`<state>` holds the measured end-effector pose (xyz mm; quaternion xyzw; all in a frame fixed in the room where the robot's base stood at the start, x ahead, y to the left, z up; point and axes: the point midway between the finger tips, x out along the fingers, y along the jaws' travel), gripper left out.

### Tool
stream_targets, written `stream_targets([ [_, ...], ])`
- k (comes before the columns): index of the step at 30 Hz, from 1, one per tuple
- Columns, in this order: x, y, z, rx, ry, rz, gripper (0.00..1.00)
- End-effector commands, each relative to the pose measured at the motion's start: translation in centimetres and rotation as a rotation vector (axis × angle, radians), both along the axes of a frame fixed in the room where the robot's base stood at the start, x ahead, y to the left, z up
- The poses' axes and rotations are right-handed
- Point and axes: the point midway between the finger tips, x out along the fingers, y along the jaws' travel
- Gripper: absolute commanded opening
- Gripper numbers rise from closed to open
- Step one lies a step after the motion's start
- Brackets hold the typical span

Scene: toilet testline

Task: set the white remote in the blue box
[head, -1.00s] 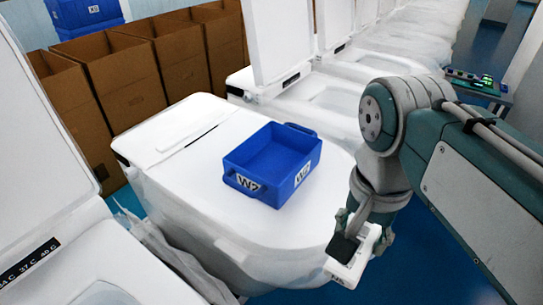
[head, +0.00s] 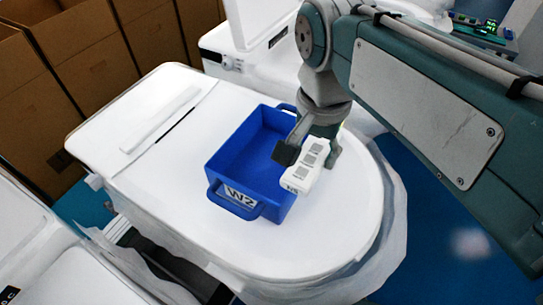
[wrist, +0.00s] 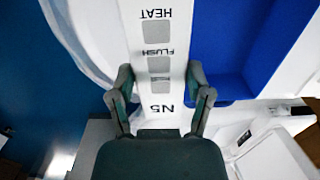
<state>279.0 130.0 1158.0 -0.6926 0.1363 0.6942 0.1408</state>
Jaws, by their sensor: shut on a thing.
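The white remote (head: 307,165) is in my gripper (head: 308,150), with its labelled face showing in the head view. In the wrist view the remote (wrist: 158,55) shows HEAT, FLUSH and N5 marks, between the two fingers of my gripper (wrist: 160,92). The blue box (head: 228,160) is open, looks empty, and sits on the closed white toilet lid with a W2 label in front. The remote is in front of the box's right side in the head view. The blue box (wrist: 235,50) lies right of the remote in the wrist view. Part of the box is hidden behind my gripper and remote.
The white toilet lid (head: 340,215) has free room around the box. Cardboard boxes (head: 85,55) stand at the back left. Another toilet (head: 235,60) stands behind, and one more (head: 30,250) is at the lower left. Blue floor (head: 450,240) lies to the right.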

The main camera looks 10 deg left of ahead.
Motion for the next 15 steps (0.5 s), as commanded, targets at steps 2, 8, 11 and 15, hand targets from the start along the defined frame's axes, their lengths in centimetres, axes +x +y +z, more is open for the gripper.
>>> stream_targets([
  [2, 1.1, 1.8, -0.9, -0.005, 0.004, 0.006, 0.13],
  [8, 3.3, 4.6, -3.7, -0.006, 0.004, 0.005, 0.13],
  [11, 4.1, 5.5, -5.2, -0.004, 0.003, 0.003, 0.13],
  [15, 4.8, 6.1, -6.4, -0.001, 0.000, 0.002, 0.13],
])
